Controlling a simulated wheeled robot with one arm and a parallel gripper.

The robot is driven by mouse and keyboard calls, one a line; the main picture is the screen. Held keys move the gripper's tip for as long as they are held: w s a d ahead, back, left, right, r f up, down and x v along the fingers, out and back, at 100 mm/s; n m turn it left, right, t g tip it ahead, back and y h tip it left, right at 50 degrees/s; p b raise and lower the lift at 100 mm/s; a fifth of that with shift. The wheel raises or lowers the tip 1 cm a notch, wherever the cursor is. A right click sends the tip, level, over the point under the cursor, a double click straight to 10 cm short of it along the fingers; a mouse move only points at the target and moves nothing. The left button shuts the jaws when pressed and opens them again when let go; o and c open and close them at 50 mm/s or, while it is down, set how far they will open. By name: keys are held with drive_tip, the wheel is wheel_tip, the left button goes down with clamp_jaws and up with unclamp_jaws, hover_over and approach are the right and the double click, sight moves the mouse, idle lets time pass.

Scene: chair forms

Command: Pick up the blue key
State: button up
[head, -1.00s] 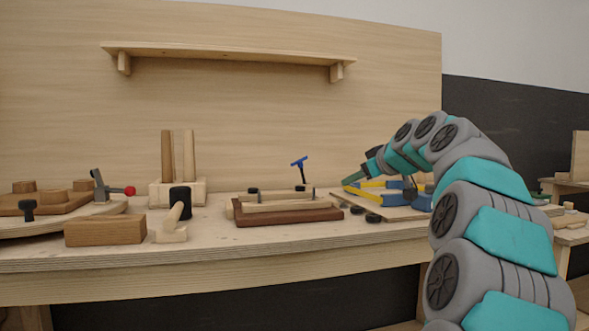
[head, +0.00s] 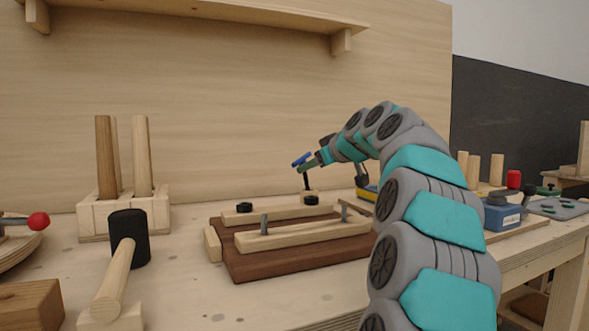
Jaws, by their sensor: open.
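The blue key (head: 301,160) is a small blue crossbar on top of a thin dark upright stem, behind the dark wood board with clamped strips. My gripper (head: 309,164) is at the end of my arm, right at the blue bar. It is open, with its fingers at or just in front of the bar. I cannot tell whether the bar lies between the fingers or whether they touch it.
A dark wood board (head: 229,262) with pale strips and black knobs lies below the gripper. A mallet (head: 128,239) and a block with upright dowels (head: 163,219) stand left. A blue box (head: 502,216) sits right, behind my arm. A shelf (head: 230,13) hangs above.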

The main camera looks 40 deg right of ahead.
drive_tip(key=p+x, duration=0.1)
drive_tip(key=x, duration=0.6)
drive_tip(key=shift+w+f, duration=0.1)
drive_tip(key=shift+w, duration=0.1)
clamp_jaws()
idle(0.5)
